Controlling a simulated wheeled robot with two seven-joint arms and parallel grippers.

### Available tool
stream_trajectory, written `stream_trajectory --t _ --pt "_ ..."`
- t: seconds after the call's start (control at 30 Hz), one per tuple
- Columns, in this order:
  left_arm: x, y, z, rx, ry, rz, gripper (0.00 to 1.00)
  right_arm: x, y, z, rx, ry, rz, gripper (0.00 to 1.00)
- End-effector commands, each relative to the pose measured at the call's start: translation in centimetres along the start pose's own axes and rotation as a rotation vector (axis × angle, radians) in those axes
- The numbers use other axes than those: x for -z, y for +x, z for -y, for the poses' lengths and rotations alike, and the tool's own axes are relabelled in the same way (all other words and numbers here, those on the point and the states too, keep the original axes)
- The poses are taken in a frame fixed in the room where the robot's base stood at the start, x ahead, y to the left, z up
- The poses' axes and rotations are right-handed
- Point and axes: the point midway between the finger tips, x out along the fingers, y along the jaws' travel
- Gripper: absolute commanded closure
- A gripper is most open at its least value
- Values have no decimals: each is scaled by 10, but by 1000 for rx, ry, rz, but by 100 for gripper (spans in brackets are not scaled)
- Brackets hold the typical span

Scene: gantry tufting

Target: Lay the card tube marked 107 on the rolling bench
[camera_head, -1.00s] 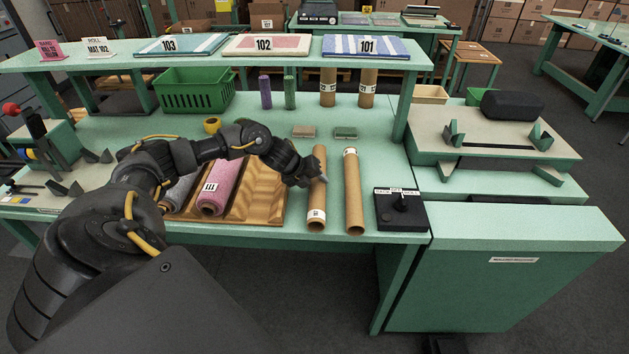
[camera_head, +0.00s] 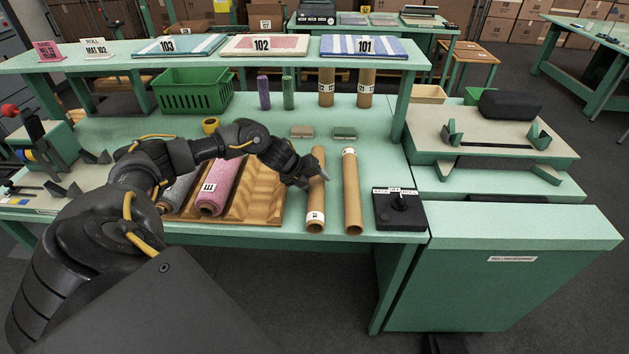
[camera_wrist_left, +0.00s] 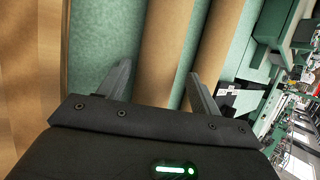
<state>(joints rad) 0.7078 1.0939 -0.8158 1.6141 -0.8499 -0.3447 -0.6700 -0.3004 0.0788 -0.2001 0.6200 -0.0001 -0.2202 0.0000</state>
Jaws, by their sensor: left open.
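Two brown card tubes lie side by side at the front of the green table, a left one (camera_head: 317,195) and a right one (camera_head: 352,195). Each has a white label whose number I cannot read, so I cannot tell which is 107. My left gripper (camera_head: 312,172) is open over the far half of the left tube. In the left wrist view, the left tube (camera_wrist_left: 168,50) runs between the open fingers (camera_wrist_left: 160,88), and the right tube (camera_wrist_left: 218,45) passes by the right finger. My right gripper is out of view. A bench with V-shaped supports (camera_head: 490,141) stands at the right.
A wooden rack (camera_head: 262,190) with a pink roll (camera_head: 216,188) and a grey roll lies left of the tubes. A black control box (camera_head: 399,212) sits to their right. Two labelled tubes (camera_head: 327,86) stand upright behind, under the shelf (camera_head: 215,57).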

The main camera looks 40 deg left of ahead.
Motion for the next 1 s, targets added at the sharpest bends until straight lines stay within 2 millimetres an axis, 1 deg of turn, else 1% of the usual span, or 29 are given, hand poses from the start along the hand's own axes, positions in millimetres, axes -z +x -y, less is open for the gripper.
stream_trajectory --t 0.03,0.07,0.17,0.4,0.53,0.7,1.0 --pt "1 -4 -4 -8 2 -3 31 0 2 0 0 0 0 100" --pt "1 -7 -4 -7 2 -2 31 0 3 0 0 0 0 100" --pt "1 -25 -3 -4 4 1 31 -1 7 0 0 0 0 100" --pt "0 -72 1 2 4 3 31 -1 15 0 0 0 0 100" --pt "0 -92 2 4 3 3 31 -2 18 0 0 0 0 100" --pt "0 -104 2 4 2 3 31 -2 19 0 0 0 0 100" --pt "0 -106 3 5 1 2 31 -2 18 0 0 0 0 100"
